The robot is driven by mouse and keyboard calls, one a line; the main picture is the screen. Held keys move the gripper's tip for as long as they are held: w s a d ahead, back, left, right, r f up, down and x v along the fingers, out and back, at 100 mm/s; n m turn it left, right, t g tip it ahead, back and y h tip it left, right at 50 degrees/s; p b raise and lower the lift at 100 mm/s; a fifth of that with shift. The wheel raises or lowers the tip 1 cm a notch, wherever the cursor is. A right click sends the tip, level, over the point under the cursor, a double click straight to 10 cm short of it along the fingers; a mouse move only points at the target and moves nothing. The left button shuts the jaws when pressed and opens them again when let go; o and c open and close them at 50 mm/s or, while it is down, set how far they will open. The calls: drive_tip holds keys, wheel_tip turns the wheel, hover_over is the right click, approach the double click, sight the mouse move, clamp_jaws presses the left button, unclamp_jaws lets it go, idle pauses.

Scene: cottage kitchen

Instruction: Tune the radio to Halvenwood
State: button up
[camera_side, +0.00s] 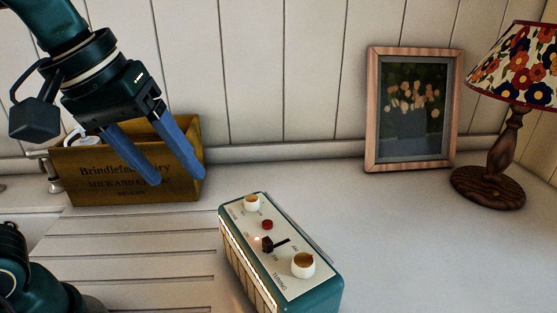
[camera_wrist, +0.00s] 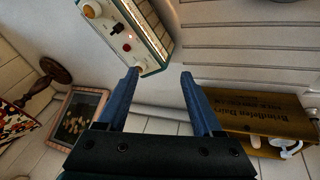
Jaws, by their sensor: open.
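A teal radio (camera_side: 322,301) with a pale top panel stands on the white counter. On its panel are a cream knob (camera_side: 252,203) at the far end, a red button (camera_side: 267,224), a black lever switch (camera_side: 268,244) and a larger cream knob (camera_side: 303,265) beside the word TUNING. My gripper (camera_side: 173,182) is open and empty, in the air above and to the left of the radio, in front of the wooden crate. In the wrist view the radio (camera_wrist: 152,50) is at the top, beyond the open fingers (camera_wrist: 160,75). The dial scale cannot be read.
A wooden crate (camera_side: 80,187) marked Brindlefen Dairy stands behind my gripper, with white and metal items in it. A framed flower picture (camera_side: 372,120) leans at the wall. A lamp (camera_side: 488,187) with a floral shade stands at right. Counter between radio and lamp is clear.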

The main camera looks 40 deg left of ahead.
drive_tip(key=w+d+r+n+g, duration=0.1)
drive_tip(key=w+d+n+g, duration=0.1)
drive_tip(key=w+d, duration=0.45)
drive_tip(key=m+g, duration=0.1)
drive_tip(key=g, duration=0.1)
hover_over(303, 260)
drive_tip(key=f, duration=0.6)
drive_tip(key=shift+s+a, duration=0.1)
drive_tip(key=shift+a, duration=0.1)
drive_tip(key=shift+d+f, duration=0.1)
drive_tip(key=shift+f, duration=2.4)
clamp_jaws()
